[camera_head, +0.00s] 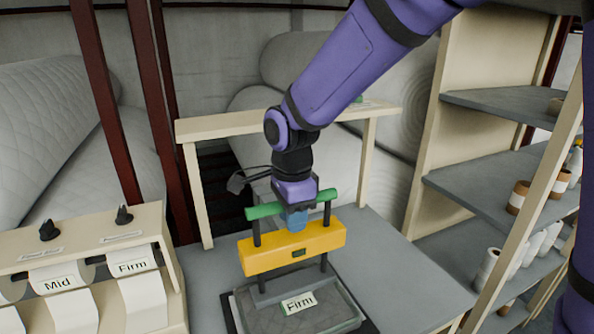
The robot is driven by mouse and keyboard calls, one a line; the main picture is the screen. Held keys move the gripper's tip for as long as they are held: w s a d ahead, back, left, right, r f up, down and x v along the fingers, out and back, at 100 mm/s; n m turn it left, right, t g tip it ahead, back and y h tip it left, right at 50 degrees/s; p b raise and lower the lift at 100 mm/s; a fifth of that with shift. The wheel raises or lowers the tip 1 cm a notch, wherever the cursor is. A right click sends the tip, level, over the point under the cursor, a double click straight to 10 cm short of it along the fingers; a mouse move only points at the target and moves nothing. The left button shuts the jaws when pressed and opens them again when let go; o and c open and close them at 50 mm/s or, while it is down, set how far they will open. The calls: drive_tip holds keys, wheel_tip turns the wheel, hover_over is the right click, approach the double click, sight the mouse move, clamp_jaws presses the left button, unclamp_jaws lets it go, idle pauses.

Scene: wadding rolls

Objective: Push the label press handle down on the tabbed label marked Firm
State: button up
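The label press stands on the grey bench, with a yellow crosshead (292,248) and a green handle bar (264,211) above it on black posts. A label marked Firm (299,302) lies on a grey quilted pad (262,314) under the press. The yellow crosshead is above the label, with a gap between them. My gripper (297,219) points down at the middle of the green handle. Its blue tip overlaps the bar in view; the finger gap is hidden, and I cannot tell whether it grips the bar.
A label dispenser (80,246) at left holds strips marked Mid (58,284) and Firm (133,266). A cream frame (228,125) stands behind the press. Shelves (490,187) with spools are at right. The bench (410,285) right of the press is clear.

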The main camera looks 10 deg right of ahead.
drive_tip(key=shift+d+r, duration=0.1)
drive_tip(key=shift+r, duration=5.95)
drive_tip(key=shift+r, duration=0.15)
drive_tip(key=shift+w+r, duration=0.1)
drive_tip(key=shift+r, duration=0.65)
drive_tip(key=shift+r, duration=3)
